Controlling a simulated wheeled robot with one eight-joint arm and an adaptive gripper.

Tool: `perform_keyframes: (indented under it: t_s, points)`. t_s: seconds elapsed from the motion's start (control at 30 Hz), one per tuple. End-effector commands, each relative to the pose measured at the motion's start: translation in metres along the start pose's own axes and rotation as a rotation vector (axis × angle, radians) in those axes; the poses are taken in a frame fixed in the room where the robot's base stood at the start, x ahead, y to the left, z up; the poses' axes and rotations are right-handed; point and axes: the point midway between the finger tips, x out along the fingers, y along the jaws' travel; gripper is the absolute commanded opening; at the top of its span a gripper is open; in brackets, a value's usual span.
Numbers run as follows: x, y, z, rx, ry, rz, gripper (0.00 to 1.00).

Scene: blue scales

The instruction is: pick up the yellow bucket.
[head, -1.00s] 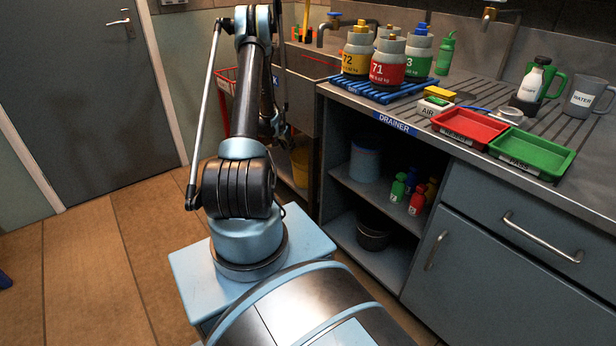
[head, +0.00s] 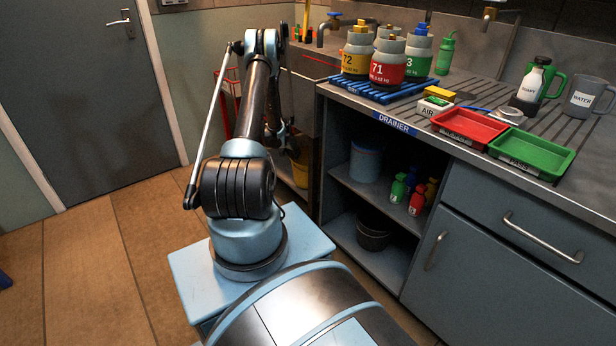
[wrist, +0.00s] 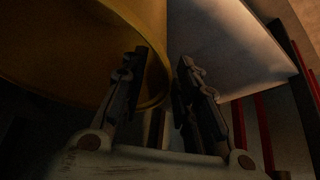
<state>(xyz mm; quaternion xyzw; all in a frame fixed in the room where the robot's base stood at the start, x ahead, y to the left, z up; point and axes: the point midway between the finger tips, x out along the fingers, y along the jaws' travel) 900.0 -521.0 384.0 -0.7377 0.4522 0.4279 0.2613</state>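The yellow bucket (head: 299,166) is low in the open bay under the sink, right behind my arm in the head view and partly hidden by it. In the wrist view the yellow bucket (wrist: 60,45) fills the upper left, large and close. My gripper (wrist: 160,62) shows there with its two fingers apart. The left finger overlaps the bucket's edge, and the right finger is to the right of it. I see no grip on the bucket, and cannot tell whether a finger touches it. In the head view the fingers are hidden.
A pale panel (wrist: 225,45) and red bars (wrist: 262,130) are close at the right in the wrist view. The cabinet shelf (head: 385,195) with small bottles stands right of the bay. The counter holds weights and trays. Open floor (head: 90,260) lies to the left.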

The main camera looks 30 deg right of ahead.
Motion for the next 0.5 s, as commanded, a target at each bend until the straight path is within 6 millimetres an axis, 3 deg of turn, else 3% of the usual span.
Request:
perform_keyframes:
  t_s: [0.23, 0.37, 0.5]
  points:
    - [0.001, 0.0005, -0.0002, 0.001, 0.0, 0.0, 0.28]
    - [0.0009, 0.0006, -0.0003, 0.001, 0.0, 0.0, 0.01]
    - [0.0009, 0.0006, -0.0003, 0.001, 0.0, 0.0, 0.0]
